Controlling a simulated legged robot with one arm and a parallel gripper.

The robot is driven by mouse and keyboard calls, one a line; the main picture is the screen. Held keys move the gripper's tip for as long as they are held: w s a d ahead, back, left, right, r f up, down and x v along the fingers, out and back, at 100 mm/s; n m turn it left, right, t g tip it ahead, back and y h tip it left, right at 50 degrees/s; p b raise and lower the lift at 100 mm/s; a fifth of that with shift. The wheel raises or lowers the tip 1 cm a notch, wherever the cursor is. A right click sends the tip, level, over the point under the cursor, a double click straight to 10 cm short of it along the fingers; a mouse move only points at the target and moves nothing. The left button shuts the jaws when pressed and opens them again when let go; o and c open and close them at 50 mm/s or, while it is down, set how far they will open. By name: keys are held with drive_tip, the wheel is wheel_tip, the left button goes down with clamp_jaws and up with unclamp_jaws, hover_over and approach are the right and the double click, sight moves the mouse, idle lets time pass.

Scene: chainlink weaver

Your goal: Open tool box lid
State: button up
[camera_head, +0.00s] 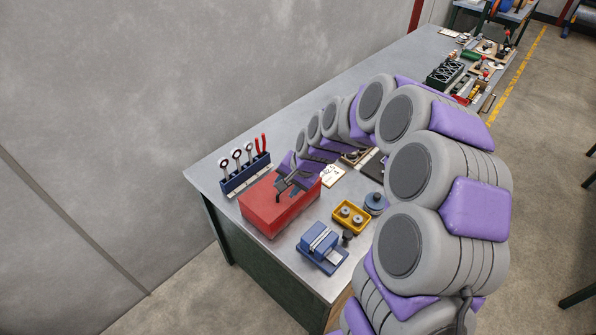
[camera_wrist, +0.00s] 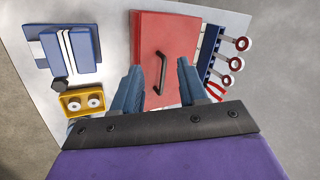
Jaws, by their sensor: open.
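The red tool box (camera_head: 267,212) sits on the grey workbench near its left end, with its lid closed. In the wrist view the red lid (camera_wrist: 182,38) fills the upper middle, and a dark bent handle (camera_wrist: 160,72) stands on it. My gripper (camera_wrist: 156,82) is open, with one blue-grey finger on each side of the handle's lower end. It holds nothing. In the head view my gripper (camera_head: 287,187) is over the tool box's top; whether the fingers touch the lid or handle I cannot tell.
A blue rack with wrenches and red pliers (camera_head: 245,173) stands close behind the box. A blue vise (camera_head: 321,246), a yellow tray (camera_head: 350,217) and a round blue item (camera_head: 375,203) lie to the right. The workbench (camera_head: 222,166) runs along a grey wall.

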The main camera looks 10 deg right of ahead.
drive_tip(key=w+d+f+m+t+p, duration=0.1)
drive_tip(key=w+d+f+m+t, duration=0.15)
drive_tip(key=w+d+f, duration=0.35)
drive_tip(key=shift+m+g+h, duration=0.3)
drive_tip(key=shift+m+g, duration=0.15)
drive_tip(key=b+x, duration=0.1)
drive_tip(key=x, duration=0.2)
drive_tip(key=b+x, duration=0.1)
drive_tip(key=x, duration=0.2)
drive_tip(key=w+a+b+x, duration=0.1)
drive_tip(key=x, duration=0.2)
drive_tip(key=shift+w+r, duration=0.15)
clamp_jaws()
unclamp_jaws()
drive_tip(key=shift+r, duration=0.1)
drive_tip(key=shift+r+p, duration=2.4)
drive_tip(key=shift+r, duration=2.05)
drive_tip(key=shift+a, duration=0.1)
